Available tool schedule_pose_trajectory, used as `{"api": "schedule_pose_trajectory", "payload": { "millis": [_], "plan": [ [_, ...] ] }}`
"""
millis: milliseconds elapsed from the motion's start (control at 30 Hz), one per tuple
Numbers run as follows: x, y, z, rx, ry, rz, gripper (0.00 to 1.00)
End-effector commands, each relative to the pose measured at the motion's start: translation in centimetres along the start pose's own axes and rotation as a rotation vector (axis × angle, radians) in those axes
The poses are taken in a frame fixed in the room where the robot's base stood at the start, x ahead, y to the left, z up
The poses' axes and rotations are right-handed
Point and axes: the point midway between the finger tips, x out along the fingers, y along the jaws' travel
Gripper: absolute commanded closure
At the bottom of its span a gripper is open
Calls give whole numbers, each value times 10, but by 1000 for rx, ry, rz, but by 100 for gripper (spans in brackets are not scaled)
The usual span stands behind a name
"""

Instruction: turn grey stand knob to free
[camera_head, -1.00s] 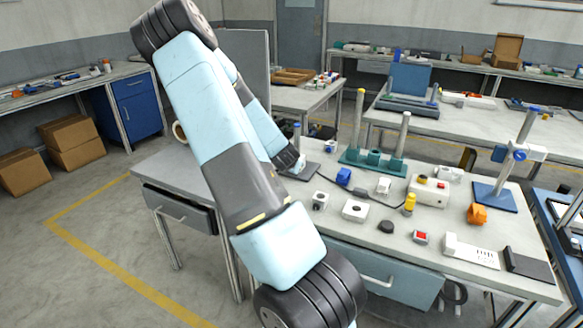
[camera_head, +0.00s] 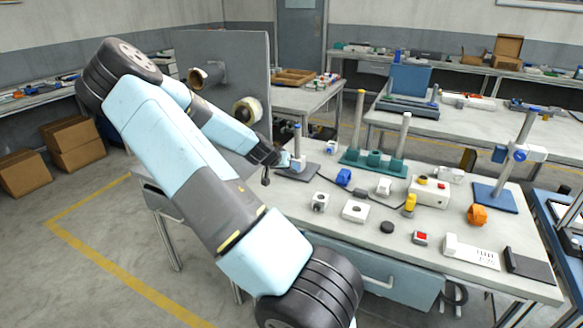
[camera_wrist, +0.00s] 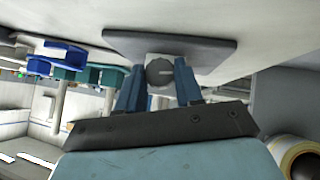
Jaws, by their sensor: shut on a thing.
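The grey stand (camera_head: 311,172) is a dark flat base with a short upright post and blue cap, at the left of the workbench. My gripper (camera_head: 290,162) reaches it from the left, low by the post. In the wrist view the base (camera_wrist: 208,46) appears as a tilted grey plate. The round grey knob (camera_wrist: 158,72), with a pale line across its face, sits on a light block between the blue fingers of my gripper (camera_wrist: 160,82). The fingers are shut on the knob. In the head view the knob is hidden by my gripper.
A green stand (camera_head: 372,160) with tall posts is to the right. A grey panel (camera_head: 238,70) carrying tape rolls (camera_head: 247,110) stands behind my arm.

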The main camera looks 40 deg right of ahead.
Motion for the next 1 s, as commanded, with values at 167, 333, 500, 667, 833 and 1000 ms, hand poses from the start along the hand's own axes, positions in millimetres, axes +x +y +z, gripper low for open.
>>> {"api": "schedule_pose_trajectory", "payload": {
  "millis": [167,333,500,667,833,1000],
  "plan": [
    [-3,-11,0,-31,6,6,95],
    [-3,-12,0,-36,6,9,95],
    [-3,-12,0,-36,6,8,95],
    [-3,-11,0,-35,6,9,57],
    [-2,-9,0,-34,4,13,54],
    [-2,-7,0,-32,3,17,54]
  ]
}}
